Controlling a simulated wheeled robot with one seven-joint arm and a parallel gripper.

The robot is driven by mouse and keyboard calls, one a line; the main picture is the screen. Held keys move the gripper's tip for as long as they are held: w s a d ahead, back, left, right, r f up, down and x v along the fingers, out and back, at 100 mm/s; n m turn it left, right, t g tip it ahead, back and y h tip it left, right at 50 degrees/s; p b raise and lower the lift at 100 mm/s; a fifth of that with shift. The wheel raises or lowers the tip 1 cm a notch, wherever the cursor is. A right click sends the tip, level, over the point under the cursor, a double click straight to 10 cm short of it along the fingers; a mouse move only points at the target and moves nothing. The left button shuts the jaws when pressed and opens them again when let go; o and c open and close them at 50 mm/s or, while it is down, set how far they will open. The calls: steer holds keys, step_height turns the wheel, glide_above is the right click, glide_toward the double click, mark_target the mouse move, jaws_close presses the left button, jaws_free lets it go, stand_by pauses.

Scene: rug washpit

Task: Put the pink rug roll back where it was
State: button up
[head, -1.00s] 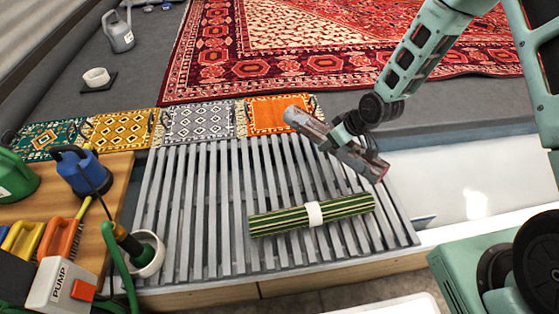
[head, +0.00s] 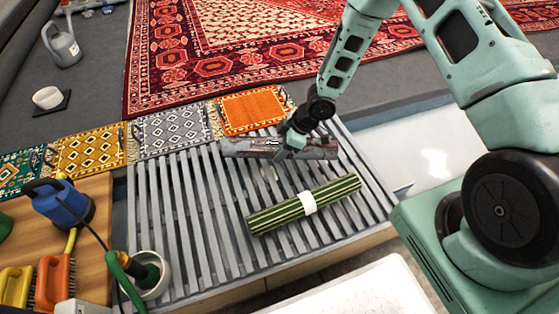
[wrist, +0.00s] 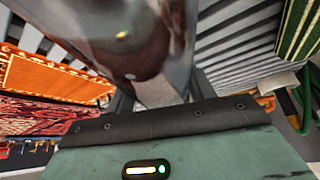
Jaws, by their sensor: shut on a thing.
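My gripper (head: 292,142) is shut on a dull grey-pink, shiny roll (head: 248,148), which I take to be the pink rug roll. The roll lies nearly level across the head view, over the far end of the grey slatted rack (head: 178,215), beside the orange rug. I cannot tell whether it touches the slats. In the wrist view the roll (wrist: 135,45) fills the upper middle and hides the fingertips. A green striped roll (head: 275,214) with a white band rests slantwise on the rack, nearer to me and apart from the held roll.
Small orange (head: 250,108), grey (head: 175,132), yellow (head: 90,150) and teal rugs line the rack's far side. A large red rug (head: 200,60) lies beyond. A wooden table (head: 95,240) with a blue pump (head: 62,203) and brushes stands left. The rack's left part is bare.

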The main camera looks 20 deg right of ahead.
mark_target(280, 164)
steer(key=shift+f+b, duration=0.8)
steer(key=shift+f, duration=1.75)
steer(key=shift+f, duration=0.15)
steer(key=o, duration=1.6)
